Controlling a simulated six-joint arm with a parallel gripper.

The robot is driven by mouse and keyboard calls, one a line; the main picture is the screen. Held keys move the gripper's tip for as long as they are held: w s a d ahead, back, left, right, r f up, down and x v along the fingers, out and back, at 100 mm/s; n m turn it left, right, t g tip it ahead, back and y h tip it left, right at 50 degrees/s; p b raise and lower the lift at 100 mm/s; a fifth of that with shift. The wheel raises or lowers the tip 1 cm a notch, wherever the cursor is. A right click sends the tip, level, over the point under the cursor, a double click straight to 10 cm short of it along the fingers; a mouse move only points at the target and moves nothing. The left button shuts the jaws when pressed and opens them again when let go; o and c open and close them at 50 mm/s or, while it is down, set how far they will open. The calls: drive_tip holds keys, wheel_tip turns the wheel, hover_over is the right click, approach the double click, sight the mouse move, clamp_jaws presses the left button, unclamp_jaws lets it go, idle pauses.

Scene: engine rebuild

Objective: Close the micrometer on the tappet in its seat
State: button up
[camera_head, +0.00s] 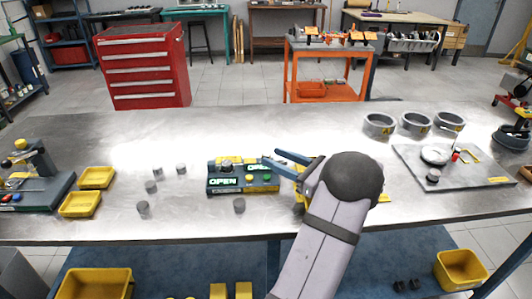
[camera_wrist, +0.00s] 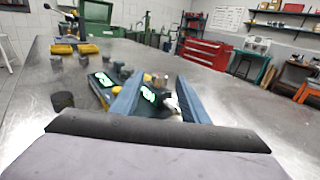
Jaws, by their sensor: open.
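The micrometer station (camera_head: 216,188) is a dark block with yellow parts and lit green displays on the table. Its left display reads OPEN; the right one is partly hidden by my gripper. It also shows in the wrist view (camera_wrist: 104,95). My gripper (camera_head: 269,157) has two blue fingers, open, reaching in from the right over the station's right end. In the wrist view, a small upright post and a lit display show between the fingers (camera_wrist: 158,88). I cannot tell whether a tappet sits in the seat.
Two yellow bins (camera_head: 80,205) and another device (camera_head: 35,185) stand at the left.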

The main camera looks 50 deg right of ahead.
sight(270, 156)
drive_tip(key=shift+w+a+p, duration=0.2)
drive_tip(key=shift+w+p, duration=0.1)
drive_tip(key=shift+w, duration=1.9)
clamp_jaws()
